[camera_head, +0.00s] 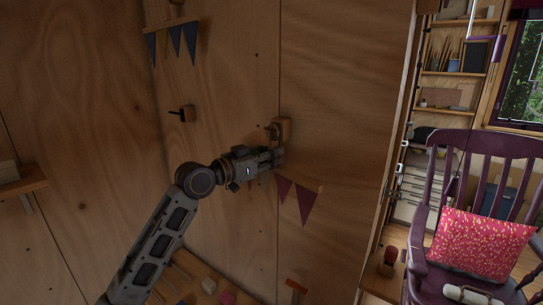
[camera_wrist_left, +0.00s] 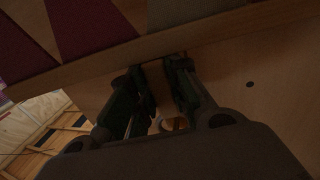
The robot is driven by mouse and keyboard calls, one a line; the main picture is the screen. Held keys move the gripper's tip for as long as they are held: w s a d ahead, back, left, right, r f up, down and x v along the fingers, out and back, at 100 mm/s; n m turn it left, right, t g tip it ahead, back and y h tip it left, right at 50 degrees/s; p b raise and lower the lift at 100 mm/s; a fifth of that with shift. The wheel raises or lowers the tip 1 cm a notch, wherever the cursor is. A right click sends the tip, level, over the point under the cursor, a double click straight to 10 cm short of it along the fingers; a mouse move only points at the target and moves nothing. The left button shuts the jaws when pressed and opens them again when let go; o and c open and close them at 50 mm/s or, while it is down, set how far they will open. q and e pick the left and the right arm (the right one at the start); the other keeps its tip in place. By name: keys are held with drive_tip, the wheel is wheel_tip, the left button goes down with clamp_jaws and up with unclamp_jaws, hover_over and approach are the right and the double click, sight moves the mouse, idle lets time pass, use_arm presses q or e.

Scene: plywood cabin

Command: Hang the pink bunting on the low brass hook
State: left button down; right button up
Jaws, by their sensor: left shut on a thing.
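The pink bunting (camera_head: 305,204) shows as dark pink triangular flags hanging below and right of my left gripper (camera_head: 278,158) in the head view. In the left wrist view its flags (camera_wrist_left: 90,25) lie above a wooden bar (camera_wrist_left: 110,62). My left gripper (camera_wrist_left: 160,75) is shut on the bunting, with its fingertips at the bar's edge. A brass-looking hook (camera_head: 271,128) on a wooden block (camera_head: 285,128) is on the wall just above the gripper. The bunting's upper part is hidden behind the gripper, so I cannot tell whether it touches the hook. My right gripper is out of view.
A dark peg on a block (camera_head: 187,114) sits on the wall to the left. Blue bunting (camera_head: 174,42) hangs above it. A small shelf (camera_head: 24,186) is at far left. Below lies a surface with small items (camera_head: 208,285). A purple rocking chair (camera_head: 440,160) stands right.

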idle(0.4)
use_arm(q)
drive_tip(key=c, duration=1.3)
unclamp_jaws()
drive_tip(key=shift+v, duration=6.05)
